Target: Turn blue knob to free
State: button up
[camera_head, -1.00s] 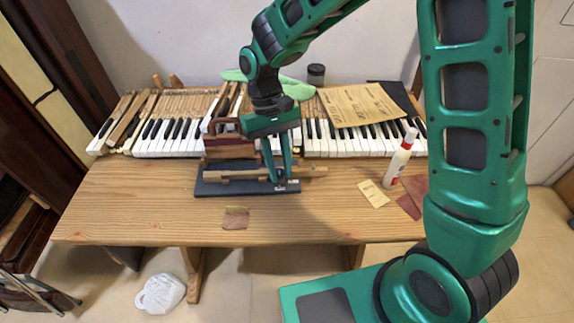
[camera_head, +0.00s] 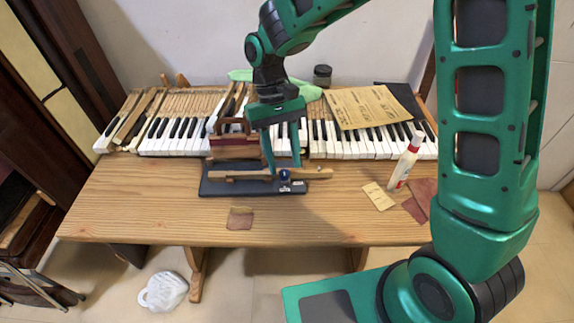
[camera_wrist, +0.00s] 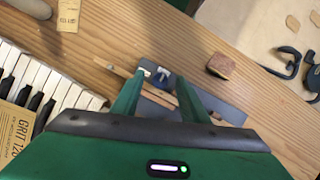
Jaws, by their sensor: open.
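The blue knob (camera_head: 285,175) is small and round. It sits at the front right of a dark base plate (camera_head: 222,188) on the table, beside a wooden bar (camera_head: 235,175). A small white label (camera_head: 293,187) is just in front of it; its text is too small to read. My gripper (camera_head: 284,168) is open, pointing down, its fingertips on either side of and slightly above the knob. In the wrist view the knob (camera_wrist: 161,76) shows between the fingertips (camera_wrist: 159,80). I cannot tell whether either finger touches it, nor which way it is turned.
Piano keys (camera_head: 350,143) run behind the plate. A brown wooden block (camera_head: 233,146) stands at the plate's back left. A white bottle (camera_head: 405,165) and sandpaper (camera_head: 378,196) are at right. A small brown piece (camera_head: 240,218) lies in front. The table's front middle is otherwise clear.

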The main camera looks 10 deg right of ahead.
jog(key=v, duration=0.8)
